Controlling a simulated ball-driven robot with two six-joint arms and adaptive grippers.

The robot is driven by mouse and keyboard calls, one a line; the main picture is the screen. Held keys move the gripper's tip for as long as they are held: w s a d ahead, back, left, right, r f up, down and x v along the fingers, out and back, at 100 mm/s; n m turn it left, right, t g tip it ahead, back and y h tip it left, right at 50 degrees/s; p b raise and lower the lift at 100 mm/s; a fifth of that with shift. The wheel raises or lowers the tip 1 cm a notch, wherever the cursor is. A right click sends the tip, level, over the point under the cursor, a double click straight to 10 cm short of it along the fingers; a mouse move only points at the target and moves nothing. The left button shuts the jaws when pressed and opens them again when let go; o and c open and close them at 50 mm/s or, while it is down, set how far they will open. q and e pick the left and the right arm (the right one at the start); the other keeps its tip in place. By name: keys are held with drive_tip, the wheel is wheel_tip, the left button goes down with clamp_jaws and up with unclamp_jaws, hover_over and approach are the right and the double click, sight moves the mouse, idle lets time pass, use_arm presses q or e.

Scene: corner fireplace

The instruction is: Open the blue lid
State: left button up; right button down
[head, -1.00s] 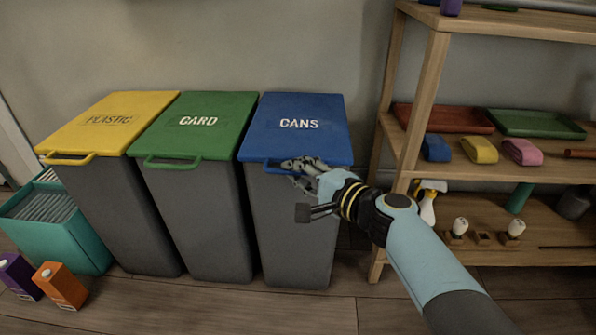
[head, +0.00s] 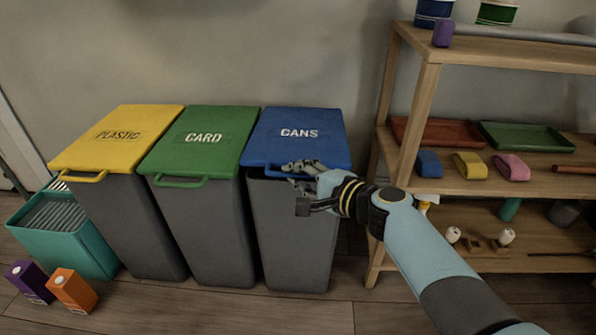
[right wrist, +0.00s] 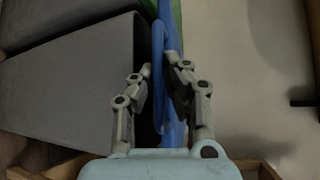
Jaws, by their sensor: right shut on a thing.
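The blue lid (head: 300,137), marked CANS, sits on the rightmost grey bin (head: 290,235). A narrow dark gap shows under its front edge, so it looks slightly raised at the front. My right gripper (head: 296,170) is at the lid's front edge, shut on its handle, and hides most of the handle. In the right wrist view, the gripper's fingers (right wrist: 162,85) stand on either side of the blue lid's handle (right wrist: 158,75), with the grey bin wall to the left. My left gripper is not in view.
A green CARD lid (head: 203,138) and a yellow PLASTIC lid (head: 118,136) are shut on bins to the left. A wooden shelf (head: 425,75) stands close on the right. A teal crate (head: 60,235) and two cartons are at the lower left. The wall above the lids is clear.

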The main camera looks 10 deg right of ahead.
drive_tip(key=r+p, duration=0.3)
drive_tip(key=shift+w+g, duration=0.2)
drive_tip(key=shift+g, duration=0.1)
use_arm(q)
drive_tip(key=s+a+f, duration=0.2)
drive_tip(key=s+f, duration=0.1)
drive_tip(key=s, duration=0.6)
use_arm(e)
drive_tip(key=shift+r+p, duration=0.3)
drive_tip(key=shift+p, duration=0.1)
use_arm(q)
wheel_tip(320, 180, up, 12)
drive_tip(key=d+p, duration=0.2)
drive_tip(key=p, duration=1.2)
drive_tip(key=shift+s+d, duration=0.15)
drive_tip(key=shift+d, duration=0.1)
use_arm(e)
drive_tip(key=w+r+m+g, duration=0.1)
drive_tip(key=w+r, duration=0.2)
drive_tip(key=r, duration=0.4)
drive_tip(key=w+d+r+m+g, duration=0.1)
drive_tip(key=w+r, duration=0.2)
drive_tip(key=r, duration=0.4)
drive_tip(key=shift+w+d+r+g+h, duration=0.2)
drive_tip(key=shift+w+g+h, duration=0.1)
drive_tip(key=shift+h, duration=0.1)
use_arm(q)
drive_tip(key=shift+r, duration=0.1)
